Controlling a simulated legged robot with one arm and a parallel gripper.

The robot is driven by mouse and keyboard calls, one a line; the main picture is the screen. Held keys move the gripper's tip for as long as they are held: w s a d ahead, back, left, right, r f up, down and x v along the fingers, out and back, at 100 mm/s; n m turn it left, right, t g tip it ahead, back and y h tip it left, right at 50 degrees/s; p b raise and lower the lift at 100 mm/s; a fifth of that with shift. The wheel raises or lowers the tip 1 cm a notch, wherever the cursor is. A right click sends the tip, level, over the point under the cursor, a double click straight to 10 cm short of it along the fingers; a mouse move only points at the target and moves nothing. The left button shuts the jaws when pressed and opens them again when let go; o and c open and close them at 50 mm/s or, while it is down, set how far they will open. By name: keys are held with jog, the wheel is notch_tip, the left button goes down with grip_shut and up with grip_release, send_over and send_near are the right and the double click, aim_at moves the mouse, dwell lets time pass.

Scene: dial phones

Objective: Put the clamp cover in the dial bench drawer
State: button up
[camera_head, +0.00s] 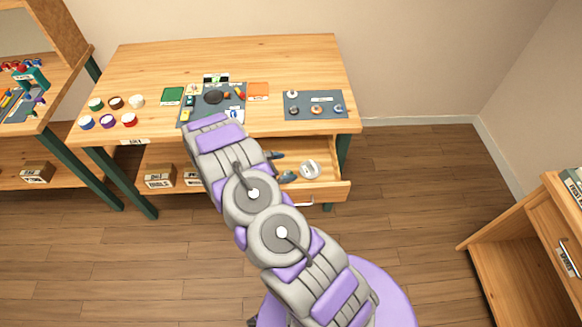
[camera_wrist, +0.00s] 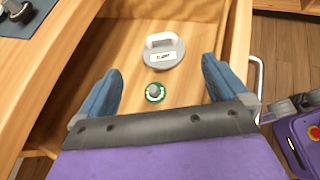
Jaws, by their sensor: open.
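The dial bench drawer (camera_head: 335,190) is pulled open under the right part of the bench; its wooden floor fills much of the wrist view (camera_wrist: 118,45). A round grey cover with a white handle and a small label lies in it (camera_head: 310,169); it also shows in the wrist view (camera_wrist: 163,52). The label is too small to read surely, but this looks like the clamp cover.
The bench top (camera_head: 230,60) bears several coloured pots on the left, a grey mat (camera_head: 197,112) with parts, and another mat (camera_head: 295,110) with small round parts. Boxes (camera_head: 160,177) stand on the shelf below. A wooden cabinet (camera_head: 520,230) stands at right; floor between is clear.

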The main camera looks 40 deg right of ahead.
jog(key=s+a+r+m+g+y, duration=0.1)
jog(key=s+a+r+m+y, duration=0.2)
jog(key=r, duration=0.5)
jog(key=s+a+r+m+y, duration=0.1)
jog(key=s+a+r+m, duration=0.2)
jog(key=s+r, duration=0.3)
jog(key=s+a+r+m+g+y, duration=0.1)
jog(key=s+a+r+m+y, duration=0.2)
jog(key=r, duration=0.6)
jog(key=s+a+r+m+y, duration=0.1)
jog(key=s+a+r+m, duration=0.1)
jog(key=s, duration=0.5)
jog(key=s+a+r+m+t+y, duration=0.1)
jog(key=s+a+r+m+y, duration=0.1)
jog(key=s+a+r, duration=0.3)
jog(key=s+a+r+m+y, duration=0.2)
jog(key=s+a+r+m, duration=0.1)
jog(key=s, duration=0.7)
jog(key=shift+s+a+r+t, duration=0.15)
jog(key=shift+a+r+t, duration=0.15)
jog(key=shift+a+r, duration=0.4)
jog(key=shift+f, duration=0.15)
